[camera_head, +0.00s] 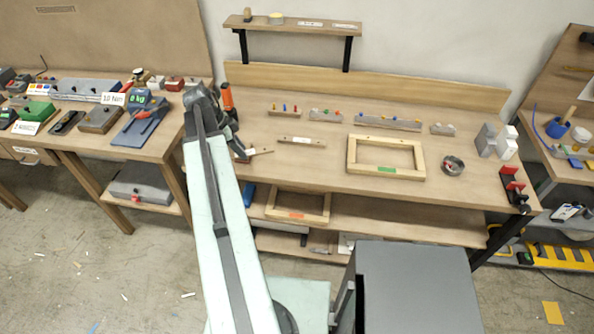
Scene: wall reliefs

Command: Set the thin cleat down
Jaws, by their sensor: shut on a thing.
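My gripper (240,150) is low over the left end of the middle workbench, partly hidden by my own arm. It is shut, and a thin pale wooden strip (262,152), which looks like the thin cleat, sticks out to its right. The strip's left end is hidden at the jaws. I cannot tell whether it touches the bench top. A short brown block shows beside the jaws. Another pale strip with dark spots near its ends (297,141) lies on the bench to the right.
A wooden frame (351,155) lies on the middle workbench (317,180), with small blocks holding coloured pieces (388,122) behind it. A tape roll (453,166) and a red clamp (514,186) are to the right. An orange tool (227,97) stands close behind my arm.

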